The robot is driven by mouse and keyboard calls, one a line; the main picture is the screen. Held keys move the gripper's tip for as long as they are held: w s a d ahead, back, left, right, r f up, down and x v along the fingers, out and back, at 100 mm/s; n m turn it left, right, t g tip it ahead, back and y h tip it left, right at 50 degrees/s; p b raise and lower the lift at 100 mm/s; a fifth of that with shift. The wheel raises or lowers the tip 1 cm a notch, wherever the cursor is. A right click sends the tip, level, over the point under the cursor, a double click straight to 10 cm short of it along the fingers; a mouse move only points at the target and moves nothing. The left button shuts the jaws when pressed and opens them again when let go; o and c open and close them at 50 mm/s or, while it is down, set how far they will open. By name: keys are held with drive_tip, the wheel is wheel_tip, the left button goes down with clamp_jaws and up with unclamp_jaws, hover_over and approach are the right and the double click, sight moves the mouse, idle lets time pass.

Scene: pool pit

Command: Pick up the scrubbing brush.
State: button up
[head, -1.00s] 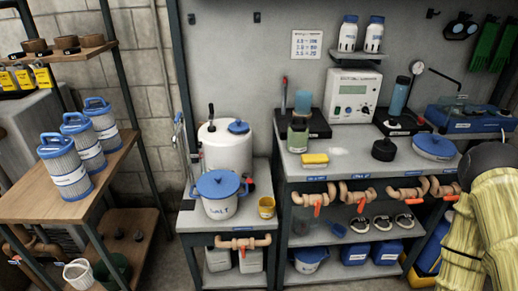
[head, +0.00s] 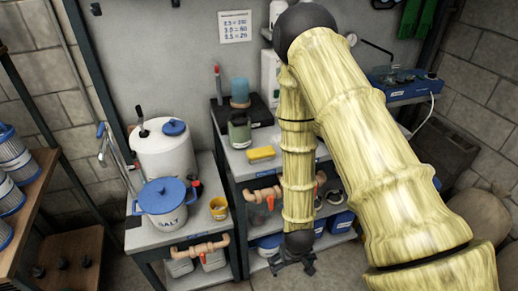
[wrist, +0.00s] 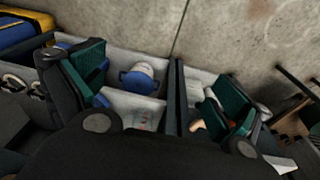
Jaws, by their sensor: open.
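I cannot clearly identify the scrubbing brush in either view. A small yellow block (head: 261,153) lies on the front of the workbench top (head: 238,172); I cannot tell whether it is a brush or a sponge. My gripper (head: 293,262) hangs low in front of the bench, below its top and to the right of the yellow block. It is apart from the block. In the wrist view its teal-padded fingers (wrist: 165,95) are spread wide with nothing held between them. My arm hides the right part of the bench.
A white pot with a blue lid marked SALT (head: 165,205) and a yellow cup (head: 218,208) stand on the lower left stand. Orange pipes (head: 200,250) stick out in front. A green bottle (head: 239,130) stands behind the yellow block. A shelf (head: 35,205) is at left.

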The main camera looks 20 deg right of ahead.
drive_tip(key=w+r+t+p, duration=0.2)
drive_tip(key=w+r+p, duration=0.2)
drive_tip(key=w+r, duration=1.15)
drive_tip(key=p, duration=0.3)
approach(261, 151)
drive_tip(key=shift+t+y, duration=0.4)
drive_tip(key=shift+s+p+x, duration=0.25)
drive_tip(key=shift+x, duration=0.95)
drive_tip(key=shift+s+p+x, duration=0.2)
drive_tip(key=shift+p+x, duration=0.05)
drive_tip(key=shift+x, duration=1)
drive_tip(key=shift+d+p+x, duration=0.15)
drive_tip(key=shift+p+x, duration=0.35)
drive_tip(key=shift+x, duration=0.25)
drive_tip(key=shift+d+p+x, duration=0.15)
drive_tip(key=shift+p+x, duration=0.35)
drive_tip(key=shift+x, duration=0.2)
drive_tip(key=shift+p+x, duration=0.4)
drive_tip(key=shift+x, duration=1)
drive_tip(key=shift+r, duration=0.1)
drive_tip(key=shift+c, duration=0.4)
drive_tip(key=c, duration=0.7)
